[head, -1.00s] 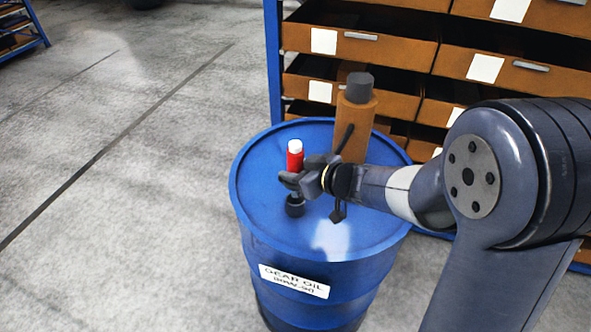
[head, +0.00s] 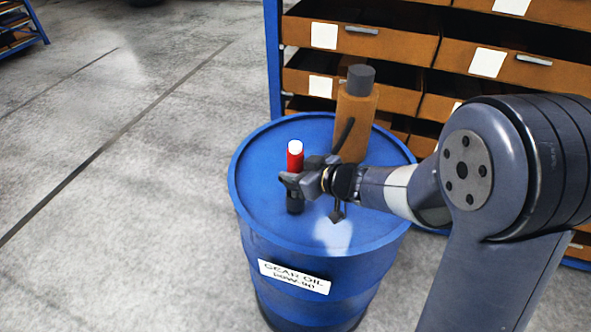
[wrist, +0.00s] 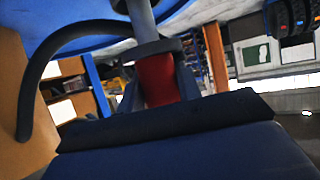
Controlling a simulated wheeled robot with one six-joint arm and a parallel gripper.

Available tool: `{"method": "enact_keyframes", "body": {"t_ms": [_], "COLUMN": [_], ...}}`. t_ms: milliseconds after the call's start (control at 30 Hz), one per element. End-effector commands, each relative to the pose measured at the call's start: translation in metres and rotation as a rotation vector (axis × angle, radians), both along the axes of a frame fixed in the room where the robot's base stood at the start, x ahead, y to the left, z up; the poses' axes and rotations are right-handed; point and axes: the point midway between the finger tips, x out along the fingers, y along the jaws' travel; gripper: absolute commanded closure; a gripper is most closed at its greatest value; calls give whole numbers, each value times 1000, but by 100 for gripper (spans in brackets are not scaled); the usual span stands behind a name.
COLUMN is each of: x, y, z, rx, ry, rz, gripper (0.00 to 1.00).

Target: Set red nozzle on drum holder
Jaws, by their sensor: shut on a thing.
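The red nozzle (head: 295,162) with its white top stands upright above the blue drum. My gripper (head: 291,182) is shut on it. In the wrist view the red nozzle (wrist: 157,80) sits between the jaws. The dark holder (head: 295,202) stands on the drum lid directly under the nozzle and gripper. In the wrist view a grey post (wrist: 143,18) lies in line with the nozzle, against the blue lid. The jaws hide the join, so I cannot tell whether nozzle and holder touch.
The blue drum (head: 250,175) carries a tan bottle (head: 356,115) with a grey cap and a dark curved hose, close behind my gripper. Shelving with orange-brown bins (head: 400,95) stands behind. The lid's left side and the floor to the left are clear.

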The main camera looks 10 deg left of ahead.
Motion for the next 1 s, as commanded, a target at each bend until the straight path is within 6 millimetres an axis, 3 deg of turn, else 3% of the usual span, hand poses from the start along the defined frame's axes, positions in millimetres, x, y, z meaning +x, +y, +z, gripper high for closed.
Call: {"method": "enact_keyframes", "body": {"t_ms": [1000], "x": [0], "y": [0], "z": [-25], "rx": [2], "ry": [-1], "rz": [0], "gripper": [100]}}
